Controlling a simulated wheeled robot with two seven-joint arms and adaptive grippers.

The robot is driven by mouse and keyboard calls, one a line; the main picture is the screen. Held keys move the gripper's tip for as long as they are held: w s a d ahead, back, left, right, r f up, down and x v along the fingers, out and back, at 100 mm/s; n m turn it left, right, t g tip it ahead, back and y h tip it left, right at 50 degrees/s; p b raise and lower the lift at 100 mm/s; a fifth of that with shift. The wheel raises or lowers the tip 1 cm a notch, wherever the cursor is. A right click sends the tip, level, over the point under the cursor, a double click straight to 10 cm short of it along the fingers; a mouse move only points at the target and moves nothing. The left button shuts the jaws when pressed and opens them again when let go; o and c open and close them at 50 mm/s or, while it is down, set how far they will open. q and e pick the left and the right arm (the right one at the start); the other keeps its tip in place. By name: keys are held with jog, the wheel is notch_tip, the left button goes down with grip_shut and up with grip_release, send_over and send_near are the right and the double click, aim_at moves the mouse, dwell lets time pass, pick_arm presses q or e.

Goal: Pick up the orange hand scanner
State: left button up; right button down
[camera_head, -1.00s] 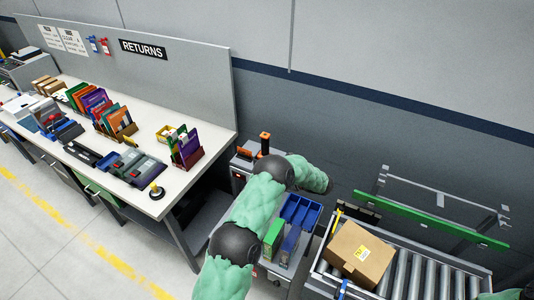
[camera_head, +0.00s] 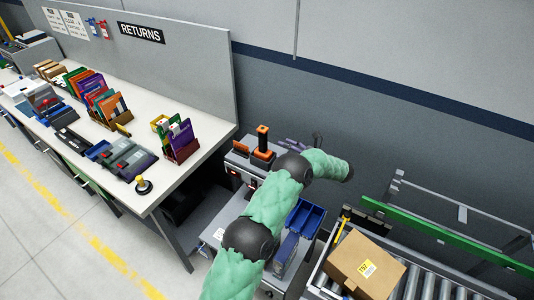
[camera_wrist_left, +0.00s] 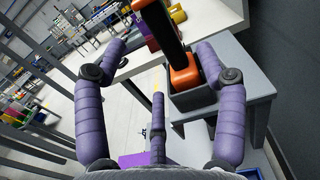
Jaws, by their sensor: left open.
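The orange hand scanner (camera_head: 262,139) stands upright on a grey stand (camera_head: 237,165) beside the wall, just right of the returns bench. It has a dark handle and orange parts, and its lower orange part shows in the left wrist view (camera_wrist_left: 185,76) in a dark holder. My left gripper (camera_head: 289,144) is open and empty, just right of the scanner in the head view, partly hidden behind my green-sleeved arm. In the left wrist view the purple fingers (camera_wrist_left: 168,30) spread to either side, with the scanner ahead between them, toward the right finger. My right gripper is not in view.
The returns bench (camera_head: 185,187) at left holds bins, folders and handheld devices. Blue trays (camera_head: 305,217) lie right of my arm. A cardboard box (camera_head: 364,264) sits on the roller conveyor (camera_head: 408,290). A green rail (camera_head: 440,236) runs along its back.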

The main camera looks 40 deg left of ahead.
aim_at(265, 143)
pick_arm(q)
jog(key=a, duration=0.4)
jog(key=shift+s+a+f, duration=0.1)
jog(key=shift+a+f, duration=0.2)
jog(key=shift+f, duration=0.1)
jog(key=shift+a, duration=0.6)
jog(key=shift+s+a, duration=0.3)
jog(key=shift+a, duration=0.25)
jog(key=a, duration=0.4)
jog(key=shift+s+f, duration=0.2)
jog(key=shift+s, duration=0.2)
jog(key=shift+d, duration=0.1)
grip_shut()
